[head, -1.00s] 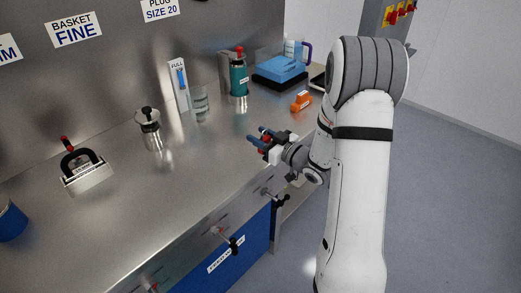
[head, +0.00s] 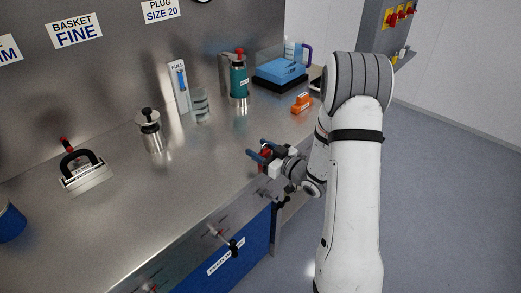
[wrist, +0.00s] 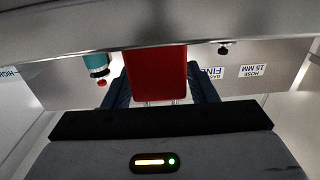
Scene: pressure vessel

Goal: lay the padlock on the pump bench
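My gripper (head: 257,148) has dark blue fingers and is at the front edge of the steel bench, towards its right end. It is shut on a red padlock, whose red body (wrist: 157,72) fills the space between the fingers in the wrist view. Two short bright metal bars show at the padlock's lower end there. In the head view only a small red part of the padlock (head: 265,158) shows between the fingers. The steel bench top (head: 205,155) lies left of and behind the gripper. Whether the padlock touches the bench cannot be told.
A steel pot (head: 150,130), a glass beaker (head: 200,101), a green cylinder with a red top (head: 239,78) and an orange item (head: 301,103) stand on the bench. A black-handled block (head: 84,173) stands left. Handles (head: 222,238) stick out along the front. The middle top is clear.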

